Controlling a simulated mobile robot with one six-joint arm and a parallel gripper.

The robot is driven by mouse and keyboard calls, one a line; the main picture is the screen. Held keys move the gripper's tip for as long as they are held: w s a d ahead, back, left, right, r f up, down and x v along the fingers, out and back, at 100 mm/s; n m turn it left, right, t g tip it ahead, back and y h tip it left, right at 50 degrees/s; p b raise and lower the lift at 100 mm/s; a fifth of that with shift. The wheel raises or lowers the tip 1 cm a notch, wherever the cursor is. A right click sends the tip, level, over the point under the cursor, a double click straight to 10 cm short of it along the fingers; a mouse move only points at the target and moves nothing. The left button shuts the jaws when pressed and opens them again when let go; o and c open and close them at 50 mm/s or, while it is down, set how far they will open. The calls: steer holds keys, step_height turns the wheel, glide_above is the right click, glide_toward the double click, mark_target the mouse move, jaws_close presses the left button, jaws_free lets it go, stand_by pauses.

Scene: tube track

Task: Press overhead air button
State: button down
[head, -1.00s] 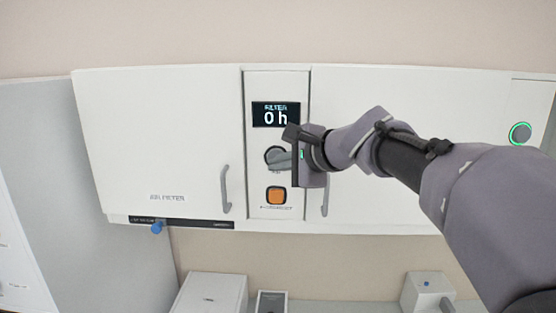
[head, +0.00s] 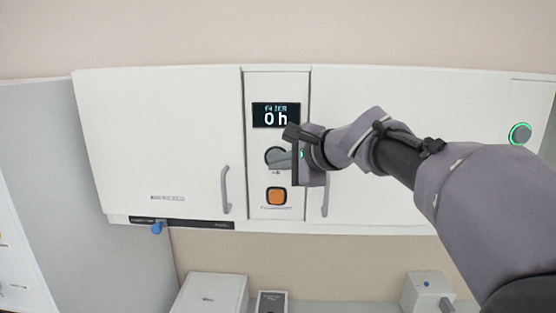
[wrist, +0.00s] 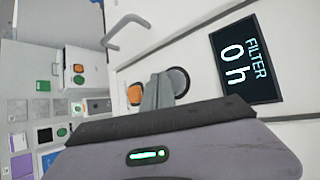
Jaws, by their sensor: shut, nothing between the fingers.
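The overhead white cabinet (head: 160,130) has a narrow middle panel with a dark display (head: 276,115) reading "0 h". Below it are a round dark grey button or knob (head: 270,154) and a square orange button (head: 276,196). A round grey button with a lit green ring (head: 520,133) is at the cabinet's far right. My gripper (head: 283,161) is shut and empty, in front of the grey knob's lower right part. In the wrist view my fingers (wrist: 157,92) overlap the knob (wrist: 179,80), beside the orange button (wrist: 134,95). I cannot tell whether they touch the panel.
Door handles (head: 225,190) flank the middle panel. White boxes (head: 212,292) stand below. The wall above the cabinet is clear.

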steer(key=shift+w, duration=0.55)
stand_by(0.7)
steer(key=shift+s, duration=0.1)
steer(key=s+b, duration=0.3)
steer(key=s, duration=0.4)
steer(key=shift+s+a, duration=0.15)
steer(key=shift+s, duration=0.2)
steer(key=s+d+f+n+g+h+b, duration=0.1)
steer(key=s+f+b, duration=0.8)
steer(key=f, duration=1.1)
steer(key=s+d+f+n+g+h+b, duration=0.2)
steer(key=s+d+f+n+b, duration=0.3)
steer(key=s+f+b, duration=0.4)
steer(key=s+d+f+n+g+h+b, duration=0.1)
steer(key=s+d+f+n+h+b, duration=0.2)
steer(key=s+f+b, duration=0.7)
step_height(320, 180, down, 24)
steer(key=d+b, duration=0.2)
steer(key=b, duration=0.8)
steer(key=shift+d+r+n, duration=0.25)
steer(key=shift+d+n, duration=0.1)
steer(key=shift+n, duration=0.05)
